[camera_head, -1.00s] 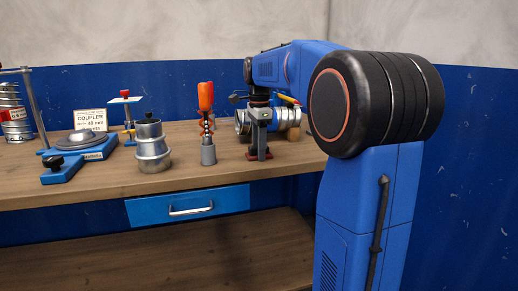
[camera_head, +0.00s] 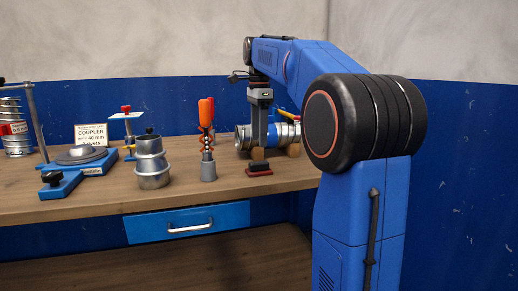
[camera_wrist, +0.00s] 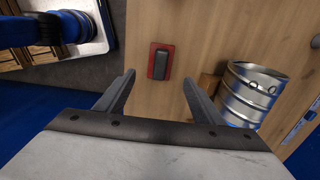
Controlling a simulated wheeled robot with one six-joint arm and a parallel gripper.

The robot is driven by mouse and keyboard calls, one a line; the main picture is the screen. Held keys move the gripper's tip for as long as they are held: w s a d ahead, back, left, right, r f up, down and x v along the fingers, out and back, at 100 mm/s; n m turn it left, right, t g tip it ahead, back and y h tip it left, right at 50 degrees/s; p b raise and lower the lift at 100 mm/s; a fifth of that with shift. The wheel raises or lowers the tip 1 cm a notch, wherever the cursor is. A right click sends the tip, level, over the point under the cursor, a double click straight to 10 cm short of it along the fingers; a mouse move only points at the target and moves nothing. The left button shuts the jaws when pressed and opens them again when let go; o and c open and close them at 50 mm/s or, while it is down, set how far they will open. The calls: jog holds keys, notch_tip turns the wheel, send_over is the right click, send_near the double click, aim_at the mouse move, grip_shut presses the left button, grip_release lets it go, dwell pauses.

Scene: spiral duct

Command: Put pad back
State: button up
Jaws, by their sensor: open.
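The pad, a small red block with a black grip (camera_head: 259,170), lies flat on the wooden bench near its front edge. It also shows in the wrist view (camera_wrist: 160,62), just beyond the fingertips. My gripper (camera_head: 263,143) points down above the pad, apart from it. In the wrist view my two fingers (camera_wrist: 158,82) are spread with nothing between them.
A ribbed metal duct (camera_head: 285,134) lies on wooden blocks behind and right of the pad. Further left are a stepped metal coupler (camera_head: 151,165), a blue clamp stand (camera_head: 82,158) and a sign (camera_head: 91,134).

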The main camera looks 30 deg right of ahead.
jog(key=shift+r, duration=0.8)
jog(key=s+a+f+n+t, duration=0.1)
jog(key=s+a+f+n, duration=0.45)
jog(key=s, duration=0.25)
jog(key=s+a+f+n+t, duration=0.2)
jog(key=s+a+f+n, duration=0.35)
jog(key=s, duration=0.25)
jog(key=s+a+f+n+t, duration=0.1)
jog(key=s+a+f+n, duration=0.1)
jog(key=s+f+n, duration=0.3)
jog(key=s+a+f+n, duration=0.2)
jog(key=s+f+n, duration=0.3)
jog(key=s+f, duration=0.4)
notch_tip(320, 180, down, 5)
jog(key=shift+a+r+t, duration=0.2)
jog(key=shift+a+t, duration=0.2)
jog(key=shift+s, duration=0.1)
